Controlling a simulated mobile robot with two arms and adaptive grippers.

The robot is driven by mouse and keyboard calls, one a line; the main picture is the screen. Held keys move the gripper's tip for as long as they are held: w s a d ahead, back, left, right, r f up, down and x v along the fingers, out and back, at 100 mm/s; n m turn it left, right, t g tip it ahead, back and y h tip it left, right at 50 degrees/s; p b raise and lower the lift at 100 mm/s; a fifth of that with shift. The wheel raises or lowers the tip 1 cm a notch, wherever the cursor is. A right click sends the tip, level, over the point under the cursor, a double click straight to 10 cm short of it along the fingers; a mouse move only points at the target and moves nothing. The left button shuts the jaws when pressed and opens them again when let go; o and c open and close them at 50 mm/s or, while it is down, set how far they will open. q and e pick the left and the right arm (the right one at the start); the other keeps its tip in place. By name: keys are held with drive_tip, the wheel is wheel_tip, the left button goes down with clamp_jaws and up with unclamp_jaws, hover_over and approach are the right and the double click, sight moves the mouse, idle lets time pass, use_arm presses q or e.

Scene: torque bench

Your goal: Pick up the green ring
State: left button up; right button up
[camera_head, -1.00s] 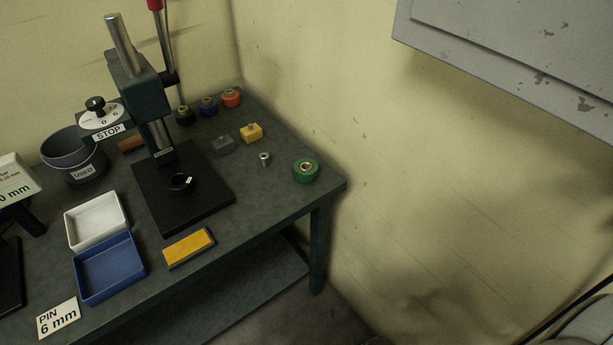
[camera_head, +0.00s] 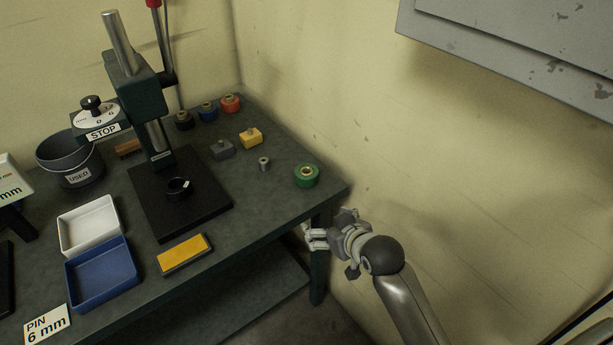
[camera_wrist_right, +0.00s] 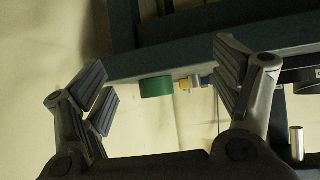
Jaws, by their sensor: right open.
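The green ring (camera_head: 306,176) lies on the bench top near its right corner, with a brass-coloured centre. My right gripper (camera_head: 309,236) is in front of the bench's right corner, below the ring in the head view, apart from it and empty. In the right wrist view the open fingers (camera_wrist_right: 165,88) stand wide apart, and the green ring (camera_wrist_right: 157,87) shows beyond them, between the two fingers. My left gripper is not in view.
A small metal cylinder (camera_head: 264,164), a grey block (camera_head: 222,150) and a yellow block (camera_head: 250,138) sit left of the ring. The press base (camera_head: 205,217) stands farther left. The wall is close on the right, with a grey cabinet (camera_head: 520,50) above.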

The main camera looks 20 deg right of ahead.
drive_tip(key=w+r+t, duration=0.3)
drive_tip(key=w+r, duration=0.2)
drive_tip(key=w, duration=0.3)
approach(305, 168)
drive_tip(key=w+f, duration=0.1)
drive_tip(key=w+a+f, duration=0.1)
drive_tip(key=shift+w+y, duration=0.3)
drive_tip(key=shift+w, duration=0.1)
drive_tip(key=shift+d+x, duration=0.2)
drive_tip(key=shift+x, duration=1.3)
drive_tip(key=shift+d+x, duration=0.25)
drive_tip(key=shift+x, duration=1.25)
drive_tip(key=shift+w+r, duration=0.1)
drive_tip(key=shift+r, duration=0.05)
drive_tip(key=c, duration=1.5)
drive_tip(key=shift+r, duration=0.15)
drive_tip(key=shift+c, duration=0.8)
